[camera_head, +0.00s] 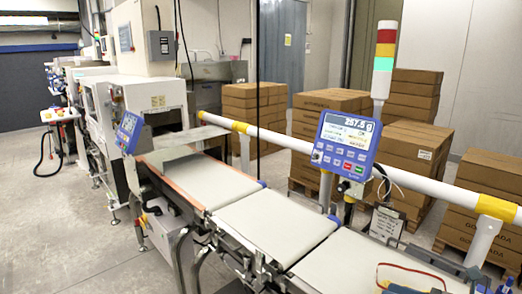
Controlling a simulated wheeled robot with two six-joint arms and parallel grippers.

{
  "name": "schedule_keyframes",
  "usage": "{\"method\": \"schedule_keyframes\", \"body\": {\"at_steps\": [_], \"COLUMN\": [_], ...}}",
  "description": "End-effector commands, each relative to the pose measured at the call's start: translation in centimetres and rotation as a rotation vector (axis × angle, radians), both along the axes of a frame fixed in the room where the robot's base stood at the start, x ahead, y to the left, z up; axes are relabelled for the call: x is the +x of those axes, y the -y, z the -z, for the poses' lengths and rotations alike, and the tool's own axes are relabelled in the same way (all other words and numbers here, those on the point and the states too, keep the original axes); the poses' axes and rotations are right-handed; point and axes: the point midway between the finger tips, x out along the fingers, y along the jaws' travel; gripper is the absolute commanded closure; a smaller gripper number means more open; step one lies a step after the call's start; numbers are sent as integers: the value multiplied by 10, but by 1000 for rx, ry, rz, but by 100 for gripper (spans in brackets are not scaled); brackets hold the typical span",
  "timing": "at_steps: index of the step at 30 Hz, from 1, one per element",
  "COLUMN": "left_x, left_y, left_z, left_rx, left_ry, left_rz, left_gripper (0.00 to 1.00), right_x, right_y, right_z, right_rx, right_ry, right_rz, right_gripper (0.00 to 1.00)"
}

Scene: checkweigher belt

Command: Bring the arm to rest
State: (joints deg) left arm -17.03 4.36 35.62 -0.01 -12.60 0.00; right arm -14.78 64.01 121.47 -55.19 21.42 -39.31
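Neither of my grippers is clearly visible in the head view, and no arm of mine can be made out. The checkweigher line runs from the left middle to the lower right, with a far belt (200,180), a middle belt (275,224) and a near belt (350,262). The far and middle belts are bare. A blue weight display (345,146) stands behind the belts, its screen lit with a number in grams. Small red, yellow and blue items, perhaps a cable (410,266), lie at the bottom right, partly cut off by the frame edge.
A white and yellow guard rail (290,140) runs behind the belts. A signal tower (384,58) has its green section lit. Stacked cardboard boxes (325,105) stand behind the rail. White machines (150,98) stand at the left. The floor (55,225) at the lower left is clear.

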Motion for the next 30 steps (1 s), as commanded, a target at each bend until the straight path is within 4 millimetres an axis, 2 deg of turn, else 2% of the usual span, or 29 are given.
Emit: {"method": "schedule_keyframes", "body": {"at_steps": [2,5,8,11,14,16,18,21,25,30], "left_x": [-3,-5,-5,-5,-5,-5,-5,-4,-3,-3], "left_y": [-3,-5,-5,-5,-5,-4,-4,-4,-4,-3], "left_z": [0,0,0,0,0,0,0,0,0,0], "left_rx": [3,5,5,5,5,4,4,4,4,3], "left_ry": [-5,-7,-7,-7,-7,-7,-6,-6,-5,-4], "left_rz": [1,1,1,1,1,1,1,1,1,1], "left_gripper": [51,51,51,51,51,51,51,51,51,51], "right_x": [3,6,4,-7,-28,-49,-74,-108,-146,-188], "right_y": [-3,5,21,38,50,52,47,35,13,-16], "right_z": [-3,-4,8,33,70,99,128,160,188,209], "right_rx": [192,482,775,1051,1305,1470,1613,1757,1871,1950], "right_ry": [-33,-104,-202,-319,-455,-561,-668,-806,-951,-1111], "right_rz": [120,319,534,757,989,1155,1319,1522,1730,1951], "right_gripper": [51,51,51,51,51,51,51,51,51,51]}}
